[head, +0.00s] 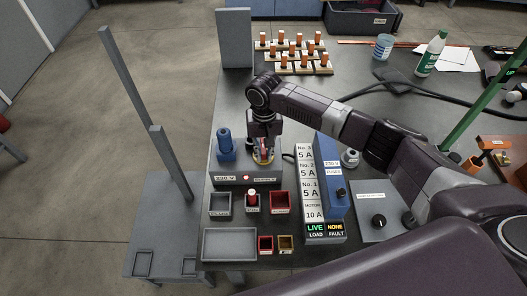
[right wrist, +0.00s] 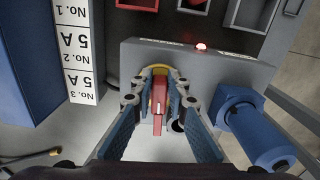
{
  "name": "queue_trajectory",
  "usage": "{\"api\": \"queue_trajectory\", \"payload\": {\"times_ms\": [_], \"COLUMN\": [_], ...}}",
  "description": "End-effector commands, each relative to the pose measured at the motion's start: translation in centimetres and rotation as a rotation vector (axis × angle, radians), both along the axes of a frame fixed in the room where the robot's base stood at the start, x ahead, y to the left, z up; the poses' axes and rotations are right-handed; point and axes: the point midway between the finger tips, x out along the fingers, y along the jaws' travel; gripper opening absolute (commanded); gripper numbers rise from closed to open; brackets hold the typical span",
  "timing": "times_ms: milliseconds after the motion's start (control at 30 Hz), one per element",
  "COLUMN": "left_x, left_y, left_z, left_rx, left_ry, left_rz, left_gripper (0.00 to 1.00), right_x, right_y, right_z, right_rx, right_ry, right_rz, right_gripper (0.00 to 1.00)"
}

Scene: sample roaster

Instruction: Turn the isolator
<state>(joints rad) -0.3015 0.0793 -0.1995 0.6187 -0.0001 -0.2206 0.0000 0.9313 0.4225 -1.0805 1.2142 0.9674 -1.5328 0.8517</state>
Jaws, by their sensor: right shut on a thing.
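The isolator (right wrist: 159,92) has a red handle on a yellow base and sits on top of a grey supply box (right wrist: 150,52). In the head view the isolator (head: 263,157) shows only in part below my right gripper (head: 263,150). In the right wrist view the fingers of my right gripper (right wrist: 160,98) stand on both sides of the red handle and are shut on it. The handle points along the fingers in that view. A red lamp (right wrist: 201,47) on the box's front is lit. My left gripper is not in view.
A blue connector (head: 226,148) stands close beside the isolator. Small bins and a grey tray (head: 229,245) lie in front. Fuse blocks (head: 303,63) stand at the back.

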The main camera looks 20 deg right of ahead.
Motion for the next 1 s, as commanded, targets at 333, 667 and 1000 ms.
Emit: {"api": "queue_trajectory", "payload": {"times_ms": [333, 667, 1000], "left_x": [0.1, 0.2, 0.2], "left_y": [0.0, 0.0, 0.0], "left_z": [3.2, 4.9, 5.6], "left_rx": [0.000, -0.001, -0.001], "left_ry": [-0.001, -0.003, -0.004], "left_rz": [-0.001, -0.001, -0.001], "left_gripper": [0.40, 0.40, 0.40], "right_x": [-0.1, 0.1, 0.6], "right_y": [-0.6, -1.3, -1.9], "right_z": [0.4, 0.3, 0.1], "right_rx": [0.002, 0.001, 0.001], "right_ry": [0.003, 0.002, 0.000], "right_rz": [0.277, 0.590, 0.913], "right_gripper": [0.00, 0.00, 0.00]}}
